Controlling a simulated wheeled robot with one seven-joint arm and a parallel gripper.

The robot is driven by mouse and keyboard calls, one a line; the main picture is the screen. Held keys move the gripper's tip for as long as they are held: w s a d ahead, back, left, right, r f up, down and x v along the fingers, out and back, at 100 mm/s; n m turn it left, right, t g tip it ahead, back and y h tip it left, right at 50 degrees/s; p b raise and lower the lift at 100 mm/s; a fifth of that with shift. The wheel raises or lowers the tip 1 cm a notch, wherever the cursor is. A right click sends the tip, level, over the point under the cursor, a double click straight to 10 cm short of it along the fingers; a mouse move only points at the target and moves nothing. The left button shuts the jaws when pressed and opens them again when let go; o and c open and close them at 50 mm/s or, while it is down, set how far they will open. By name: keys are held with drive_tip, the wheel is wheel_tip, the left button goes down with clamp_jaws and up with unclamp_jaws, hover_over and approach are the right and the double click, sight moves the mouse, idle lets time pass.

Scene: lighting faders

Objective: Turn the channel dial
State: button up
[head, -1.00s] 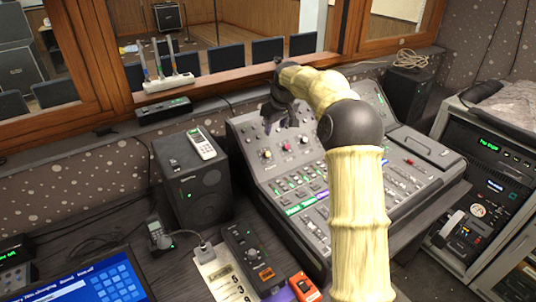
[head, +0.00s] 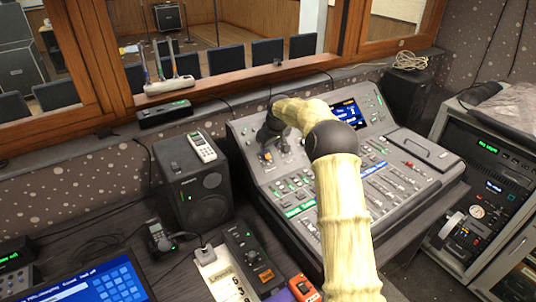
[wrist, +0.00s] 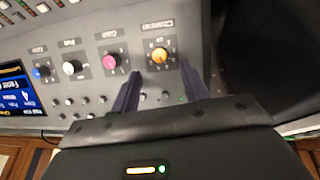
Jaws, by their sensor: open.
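The sloped mixing console (head: 345,200) has a row of dials on its upper panel. In the wrist view the row shows an orange dial (wrist: 158,55), a pink dial (wrist: 110,62), a white dial (wrist: 72,68) and a blue dial (wrist: 42,72). Their labels are too blurred to read, so I cannot tell which is the channel dial. My gripper (wrist: 161,71) is open and empty. In the wrist view its two fingertips lie on either side of the orange dial, just below it; contact cannot be told. In the head view my arm hides part of the dial row.
A lit screen (head: 347,112) is set in the console's upper panel, with faders lower down. A black speaker (head: 205,195) stands left of the console. A wooden window frame (head: 230,80) runs behind. An equipment rack (head: 490,200) stands at the right.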

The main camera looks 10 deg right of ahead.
sight(268, 156)
drive_tip(key=p+x, duration=0.1)
drive_tip(key=x, duration=0.5)
drive_tip(key=shift+w+f, duration=0.1)
drive_tip(key=shift+f, duration=0.15)
clamp_jaws()
